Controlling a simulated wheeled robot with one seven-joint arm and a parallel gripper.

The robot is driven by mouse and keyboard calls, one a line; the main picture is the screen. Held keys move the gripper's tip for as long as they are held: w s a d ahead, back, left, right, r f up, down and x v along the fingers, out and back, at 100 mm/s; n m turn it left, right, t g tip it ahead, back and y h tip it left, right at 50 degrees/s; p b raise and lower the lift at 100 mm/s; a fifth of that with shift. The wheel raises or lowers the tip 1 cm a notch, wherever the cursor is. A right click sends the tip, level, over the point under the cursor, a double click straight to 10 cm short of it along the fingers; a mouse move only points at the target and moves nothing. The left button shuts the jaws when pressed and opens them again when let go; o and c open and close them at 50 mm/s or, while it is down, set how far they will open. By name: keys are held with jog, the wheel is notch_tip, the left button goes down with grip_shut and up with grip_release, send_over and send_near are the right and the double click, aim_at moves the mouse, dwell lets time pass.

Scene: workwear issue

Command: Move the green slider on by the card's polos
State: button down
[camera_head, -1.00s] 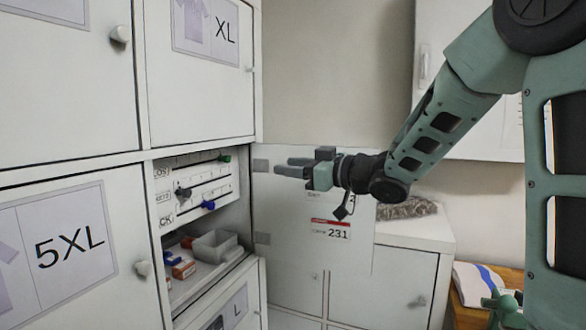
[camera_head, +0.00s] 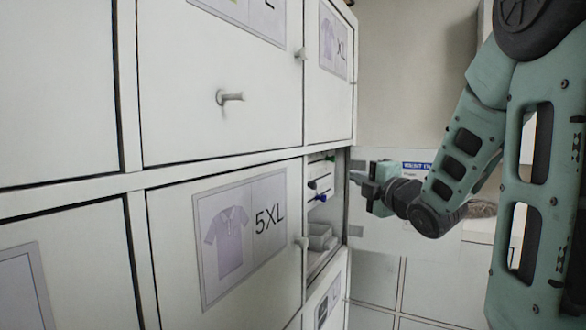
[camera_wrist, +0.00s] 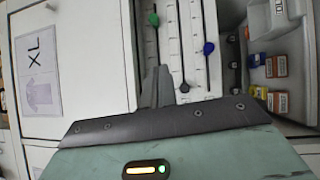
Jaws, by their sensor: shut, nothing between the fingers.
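The green slider (camera_head: 330,158) shows small on the white slider panel (camera_head: 318,184) inside the open compartment. In the wrist view the green slider (camera_wrist: 153,19) sits near the top end of the leftmost visible slot. A blue slider (camera_wrist: 208,48) and a black slider (camera_wrist: 184,87) sit on slots to its right. My gripper (camera_head: 355,176) is shut and empty, just right of the compartment. In the wrist view its fingers (camera_wrist: 158,86) point toward the panel, below the green slider and apart from it. A partly hidden paper card (camera_head: 418,166) is behind my gripper; no polos are readable on it.
An XL door (camera_head: 333,50) is above. Below the panel, a grey bin (camera_head: 320,236) rests on a shelf. Small boxes (camera_wrist: 276,67) show in the wrist view.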

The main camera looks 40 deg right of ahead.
jog(key=p, duration=0.8)
send_near(328, 160)
jog(key=w+a, duration=0.2)
jog(key=a, duration=0.1)
jog(key=shift+w+d+r+p, duration=0.2)
jog(key=shift+w+d+p, duration=0.5)
jog(key=shift+d, duration=0.25)
jog(key=shift+w+d+r+p, duration=0.15)
jog(key=shift+w+d+p, duration=0.4)
jog(key=shift+w+d, duration=0.35)
jog(key=shift+s+d, duration=0.1)
jog(key=shift+d, duration=0.05)
jog(key=d+b, duration=0.1)
jog(key=w+d, duration=0.1)
jog(key=d+b, duration=0.1)
jog(key=d, duration=0.1)
jog(key=shift+w+r+b, duration=0.1)
jog(key=shift+w+b, duration=0.2)
jog(key=shift+b, duration=0.05)
